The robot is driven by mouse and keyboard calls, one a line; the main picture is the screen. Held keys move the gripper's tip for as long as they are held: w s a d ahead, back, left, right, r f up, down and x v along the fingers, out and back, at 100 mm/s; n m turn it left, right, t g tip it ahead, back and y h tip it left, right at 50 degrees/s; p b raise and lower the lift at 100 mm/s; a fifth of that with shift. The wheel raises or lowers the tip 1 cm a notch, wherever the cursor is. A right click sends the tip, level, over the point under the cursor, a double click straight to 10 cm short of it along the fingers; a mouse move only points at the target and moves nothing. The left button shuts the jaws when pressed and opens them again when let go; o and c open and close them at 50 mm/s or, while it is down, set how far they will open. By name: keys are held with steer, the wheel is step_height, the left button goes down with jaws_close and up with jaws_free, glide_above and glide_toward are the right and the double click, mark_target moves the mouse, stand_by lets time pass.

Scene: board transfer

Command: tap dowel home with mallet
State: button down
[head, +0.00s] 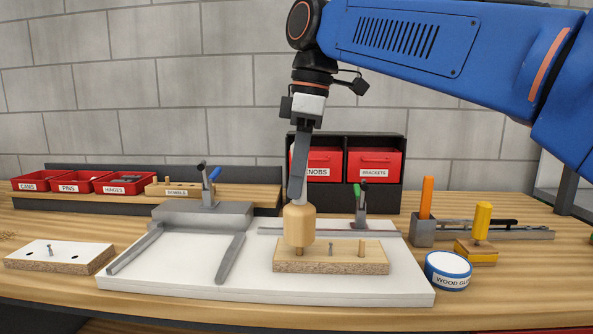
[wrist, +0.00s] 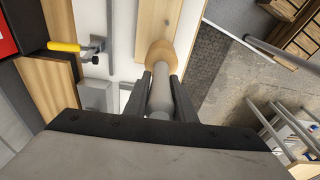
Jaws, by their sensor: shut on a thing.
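My gripper (head: 298,190) is shut on the handle of a mallet, which hangs head down. The mallet's pale wooden head (head: 299,223) is directly above the left end of a wood-topped chipboard piece (head: 343,262). In the wrist view the mallet's grey handle (wrist: 160,97) lies between both fingers (wrist: 160,84), with the wooden head beyond. A short dowel (head: 299,251) shows under the mallet head; I cannot tell whether they touch. A metal pin (head: 331,249) stands mid-board and another dowel (head: 361,249) stands upright at the right.
The board lies on a white fixture plate (head: 180,282) with grey rails, a blue-handled clamp (head: 208,184) and a green-handled clamp (head: 360,205). A glue tub (head: 447,272) and an orange-handled tool (head: 427,198) stand right. A white drilled board (head: 60,252) lies left. Red bins (head: 123,183) stand behind.

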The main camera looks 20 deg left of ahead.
steer(key=shift+r, duration=0.1)
steer(key=shift+r, duration=1.05)
steer(key=shift+f, duration=1.4)
steer(key=shift+r, duration=0.1)
steer(key=shift+r, duration=1)
